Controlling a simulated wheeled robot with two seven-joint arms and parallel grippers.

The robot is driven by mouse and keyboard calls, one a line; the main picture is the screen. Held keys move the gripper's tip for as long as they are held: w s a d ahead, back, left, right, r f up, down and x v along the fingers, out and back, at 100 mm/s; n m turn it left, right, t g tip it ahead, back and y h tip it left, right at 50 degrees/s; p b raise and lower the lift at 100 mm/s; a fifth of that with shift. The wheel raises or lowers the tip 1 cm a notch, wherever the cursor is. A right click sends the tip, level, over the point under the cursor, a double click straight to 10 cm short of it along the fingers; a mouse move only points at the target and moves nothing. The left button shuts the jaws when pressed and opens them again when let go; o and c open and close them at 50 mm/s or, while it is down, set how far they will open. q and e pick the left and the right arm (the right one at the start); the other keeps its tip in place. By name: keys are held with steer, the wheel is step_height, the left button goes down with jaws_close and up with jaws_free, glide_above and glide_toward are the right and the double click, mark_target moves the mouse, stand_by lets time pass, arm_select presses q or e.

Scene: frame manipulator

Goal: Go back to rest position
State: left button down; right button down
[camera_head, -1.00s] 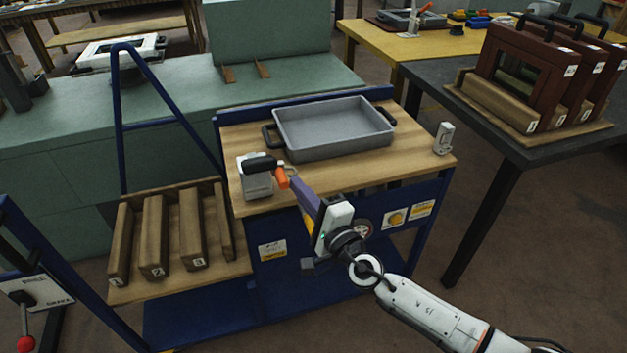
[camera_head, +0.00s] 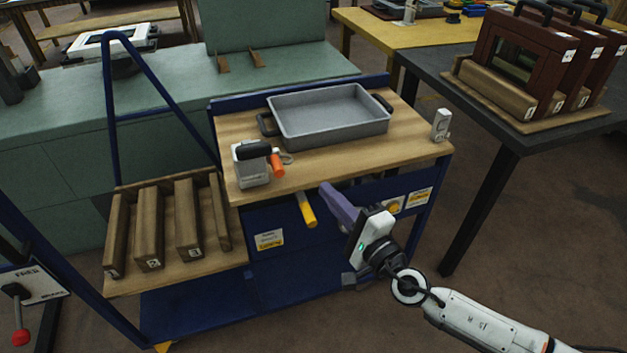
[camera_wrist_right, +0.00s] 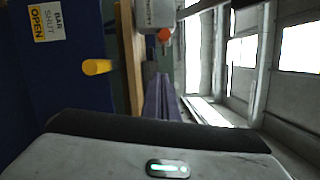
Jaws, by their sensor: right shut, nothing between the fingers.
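My right gripper (camera_head: 326,190) has purple fingers, shut with nothing between them. It hangs in front of the blue cart's front edge, apart from the orange-tipped device (camera_head: 252,168) on the cart top. In the right wrist view my shut fingers (camera_wrist_right: 158,90) point toward that device, whose orange tip (camera_wrist_right: 165,34) shows near the top. A yellow handle (camera_head: 306,210) sticks out of the cart front, left of my gripper; it also shows in the wrist view (camera_wrist_right: 97,67). My left gripper is not in view.
A grey tray (camera_head: 330,124) and a small white device (camera_head: 440,125) stand on the cart's wooden top (camera_head: 400,150). Numbered wooden blocks (camera_head: 150,232) sit on the left shelf. A dark table (camera_head: 450,85) with brown frames (camera_head: 520,55) is at the right. Floor right of the cart is open.

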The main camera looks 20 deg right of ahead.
steer(key=s+a+f+n+g+h, duration=0.1)
steer(key=s+f+n+g, duration=0.3)
steer(key=s+f+n, duration=0.5)
steer(key=s+a+f+n+g+h, duration=0.1)
steer(key=s+f+n+g, duration=0.4)
steer(key=s+f+n, duration=0.5)
steer(key=s+f, duration=0.1)
steer(key=s, duration=0.5)
steer(key=shift+s+a+f+h+p, duration=0.2)
steer(key=shift+s+a+h+p, duration=0.1)
steer(key=shift+s+p, duration=0.1)
